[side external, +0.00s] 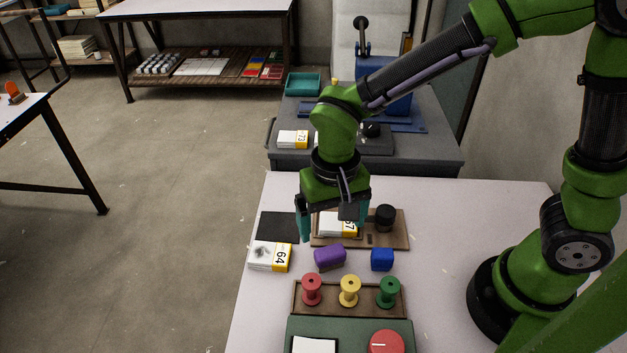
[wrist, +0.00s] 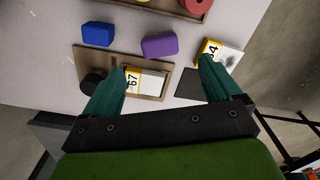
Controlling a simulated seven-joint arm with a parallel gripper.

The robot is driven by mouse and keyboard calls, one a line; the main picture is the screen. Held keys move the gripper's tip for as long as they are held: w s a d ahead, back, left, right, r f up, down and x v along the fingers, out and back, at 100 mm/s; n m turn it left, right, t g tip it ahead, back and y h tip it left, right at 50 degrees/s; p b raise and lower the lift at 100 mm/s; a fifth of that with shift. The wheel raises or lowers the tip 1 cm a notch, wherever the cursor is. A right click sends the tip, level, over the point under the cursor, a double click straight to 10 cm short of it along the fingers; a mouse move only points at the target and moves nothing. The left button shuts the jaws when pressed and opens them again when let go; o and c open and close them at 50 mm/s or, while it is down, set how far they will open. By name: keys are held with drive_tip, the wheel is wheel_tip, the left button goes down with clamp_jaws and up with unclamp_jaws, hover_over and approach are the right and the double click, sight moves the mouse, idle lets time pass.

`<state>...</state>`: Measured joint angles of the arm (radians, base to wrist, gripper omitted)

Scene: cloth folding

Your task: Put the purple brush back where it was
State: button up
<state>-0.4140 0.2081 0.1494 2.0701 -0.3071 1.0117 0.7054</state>
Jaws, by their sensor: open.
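The purple brush (side external: 329,257), a small rounded block, lies on the white table in front of the wooden tray. It also shows in the wrist view (wrist: 159,46), near top centre. My gripper (side external: 335,226) is open and empty, pointing down above the wooden tray, behind the brush. In the wrist view my gripper (wrist: 163,70) has its teal fingers spread wide, with the brush beyond the tips and between their directions. The fingers do not touch the brush. A blue block (side external: 382,260) of similar form lies to the brush's right.
The wooden tray (side external: 400,239) holds a card marked 67 (wrist: 148,81) and a black knob (side external: 385,217). A dark mat (side external: 278,226) and cards marked 64 (side external: 270,257) lie left. A rack (side external: 330,304) with red, yellow and green spools stands nearer.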

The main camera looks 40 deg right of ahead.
drive_tip(key=s+d+r+t+y, duration=0.1)
drive_tip(key=s+d+r+t, duration=0.2)
drive_tip(key=d+r, duration=0.4)
drive_tip(key=s+d+r+t+y, duration=0.1)
drive_tip(key=s+d+r+t, duration=0.2)
drive_tip(key=d+r, duration=0.4)
drive_tip(key=shift+d+t, duration=0.45)
drive_tip(key=shift+t, duration=0.15)
drive_tip(key=shift+w, duration=0.1)
idle(0.4)
